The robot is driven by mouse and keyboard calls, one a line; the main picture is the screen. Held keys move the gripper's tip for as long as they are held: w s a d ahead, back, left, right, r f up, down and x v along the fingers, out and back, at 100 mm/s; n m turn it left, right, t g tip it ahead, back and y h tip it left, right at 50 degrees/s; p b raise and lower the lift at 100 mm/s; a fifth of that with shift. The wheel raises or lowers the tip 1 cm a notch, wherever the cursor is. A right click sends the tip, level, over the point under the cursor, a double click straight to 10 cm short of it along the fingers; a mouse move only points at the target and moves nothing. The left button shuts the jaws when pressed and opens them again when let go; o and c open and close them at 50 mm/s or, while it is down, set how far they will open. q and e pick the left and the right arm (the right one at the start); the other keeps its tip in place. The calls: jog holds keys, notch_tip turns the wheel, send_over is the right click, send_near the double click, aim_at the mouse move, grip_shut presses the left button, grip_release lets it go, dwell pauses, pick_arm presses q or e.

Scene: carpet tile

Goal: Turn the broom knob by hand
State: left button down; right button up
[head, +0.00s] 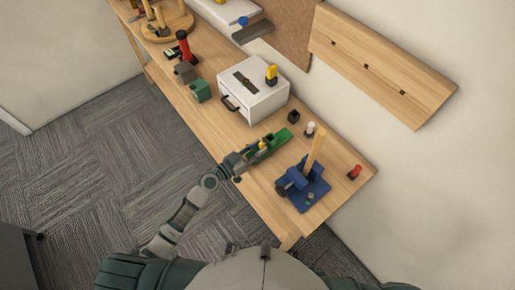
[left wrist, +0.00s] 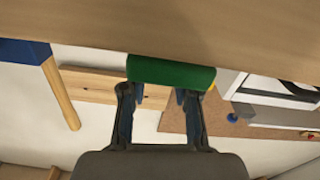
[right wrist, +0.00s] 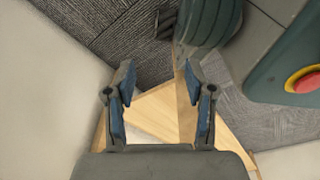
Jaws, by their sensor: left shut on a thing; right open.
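A blue stand (head: 300,187) near the right end of the workbench holds a pale wooden handle (head: 316,150), apparently the broom part. A small teal piece (head: 308,196) on the stand may be the knob, but it is too small to tell. The left wrist view shows the green piece (left wrist: 170,72) at the fingertips and the wooden handle (left wrist: 62,95) off to the left. My right gripper (right wrist: 160,78) is open and empty, and is outside the head view.
A white box (head: 262,100) with a black handle stands behind the green piece. A black cube (head: 293,116), a white-topped peg (head: 309,129) and a red piece (head: 354,172) stand near the stand. A slanted wooden board (head: 380,65) is on the wall.

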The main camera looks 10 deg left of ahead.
pick_arm(q)
jog(key=n, duration=0.2)
jog(key=shift+w+a+r+n+b, duration=0.1)
jog(key=shift+w+n+b, duration=0.05)
jog(key=shift+n+b, duration=0.25)
jog(key=shift+r+n, duration=0.1)
jog(key=shift+n, duration=1.1)
pick_arm(e)
jog(key=shift+w+a+r, duration=0.1)
jog(key=shift+w+r, duration=0.35)
jog(key=shift+w, duration=0.2)
jog(key=shift+w+a+r, duration=0.1)
jog(key=shift+w+r, duration=0.3)
jog(key=shift+w, duration=0.2)
pick_arm(q)
jog(key=c, duration=1.2)
grip_release()
jog(key=o, duration=0.3)
jog(key=shift+o, duration=0.2)
jog(key=shift+w, duration=0.1)
pick_arm(e)
jog(key=shift+w, duration=0.1)
pick_arm(q)
jog(key=shift+s+a+f, duration=0.25)
jog(key=shift+s+a, duration=0.1)
jog(key=shift+s, duration=0.05)
jog(key=v, duration=0.7)
